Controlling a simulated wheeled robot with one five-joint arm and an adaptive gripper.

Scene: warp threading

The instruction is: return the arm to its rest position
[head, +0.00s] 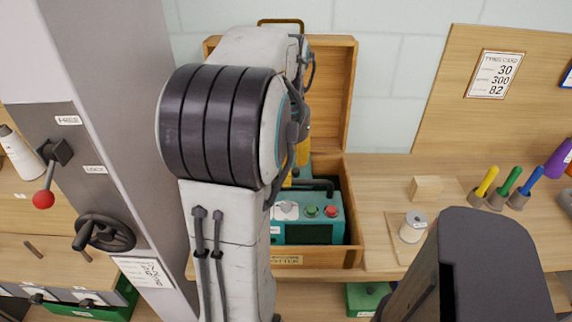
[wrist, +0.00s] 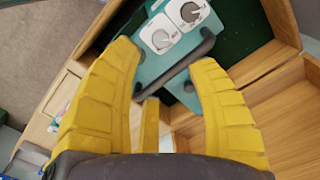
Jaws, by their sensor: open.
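My arm (head: 225,130) rises in front of the open wooden case in the head view and hides part of it. My gripper (wrist: 164,58) is open in the wrist view, with its two yellow fingers spread and nothing held between them. Below the fingers is a teal device (head: 309,229) with a dark bar handle (wrist: 183,68) and two grey knobs on white plates. The handle shows in the gap between the fingers; I cannot tell whether they touch it. In the head view the gripper is mostly hidden behind my arm.
The wooden case (head: 352,190) stands with its lid up. A grey column with a red-knobbed lever (head: 43,199) and a handwheel (head: 103,233) stands left. At right are a spool (head: 413,227), a wood block (head: 426,188) and coloured-handled tools (head: 508,187). A green bin (head: 366,298) is below.

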